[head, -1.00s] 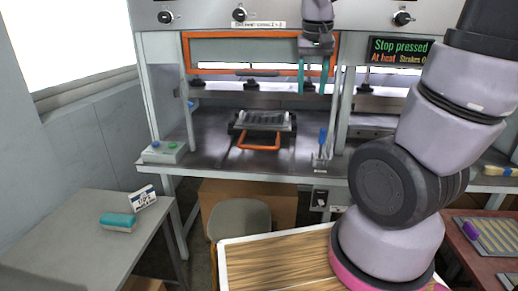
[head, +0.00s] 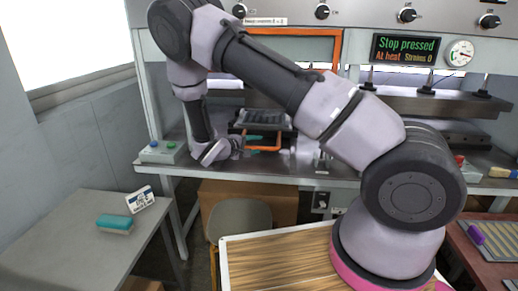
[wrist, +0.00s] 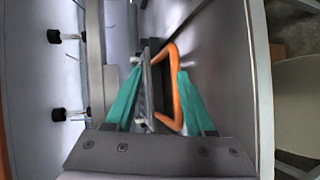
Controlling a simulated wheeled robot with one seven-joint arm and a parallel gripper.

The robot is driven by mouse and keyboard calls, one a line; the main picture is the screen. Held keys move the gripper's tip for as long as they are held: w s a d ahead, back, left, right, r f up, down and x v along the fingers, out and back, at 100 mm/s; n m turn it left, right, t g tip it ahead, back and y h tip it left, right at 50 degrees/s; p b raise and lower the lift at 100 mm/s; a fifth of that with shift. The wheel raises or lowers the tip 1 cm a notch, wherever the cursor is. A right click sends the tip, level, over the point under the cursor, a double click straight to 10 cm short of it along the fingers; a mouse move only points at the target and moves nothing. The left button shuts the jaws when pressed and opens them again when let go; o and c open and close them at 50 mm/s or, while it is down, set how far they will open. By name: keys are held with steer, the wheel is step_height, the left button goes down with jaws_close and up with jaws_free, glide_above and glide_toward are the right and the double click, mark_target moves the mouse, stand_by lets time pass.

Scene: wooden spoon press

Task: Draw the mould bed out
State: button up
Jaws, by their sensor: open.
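The mould bed (head: 266,118), a dark ribbed metal block, sits on the press table under the upper tooling. Its orange loop handle (head: 278,142) sticks out at the front. My gripper (head: 262,143) reaches in from the left, low at the handle, with teal fingers open. In the wrist view the open fingers (wrist: 158,76) straddle the orange handle (wrist: 176,88) and the edge of the mould bed (wrist: 147,85). The handle bar is close to the right finger; whether they touch I cannot tell. My arm hides part of the press opening in the head view.
An orange guard frame (head: 338,48) stands raised above the opening. The display (head: 404,49) reads "Stop pressed, At heat, Strokes 0". A button box (head: 161,152) stands left on the press table (head: 310,176). A stool (head: 240,216) and wooden-topped surface (head: 280,262) are in front.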

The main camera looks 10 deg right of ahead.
mark_target(259, 148)
steer(key=a+f+n+t, duration=0.1)
steer(key=w+a+f+n+t, duration=0.1)
steer(key=f, duration=0.1)
steer(key=a+f+t+y, duration=0.1)
steer(key=shift+w+a+f+n, duration=0.2)
steer(key=shift+a+f+n, duration=0.05)
steer(key=shift+n, duration=0.15)
steer(key=shift+w+f, duration=0.15)
steer(key=x, duration=1)
steer(key=shift+w+d+f, duration=0.1)
steer(key=shift+w, duration=0.1)
jaws_close()
stand_by(0.4)
